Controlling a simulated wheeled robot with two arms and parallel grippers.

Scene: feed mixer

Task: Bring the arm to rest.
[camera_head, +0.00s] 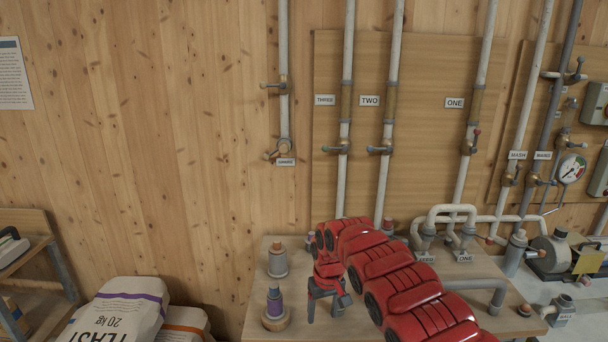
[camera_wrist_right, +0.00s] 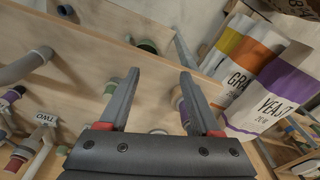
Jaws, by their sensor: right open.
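My red right arm reaches in from the lower right over the wooden bench (camera_head: 258,308) in the head view. Its right gripper (camera_head: 326,310) hangs over the bench, pointing down. In the right wrist view the right gripper (camera_wrist_right: 158,85) has its two grey fingers spread apart with nothing between them. My left gripper is not in view.
Pipes with valves labelled ONE, TWO and THREE run up the wall board (camera_head: 420,130). A yeast sack (camera_head: 118,310) sits at lower left.

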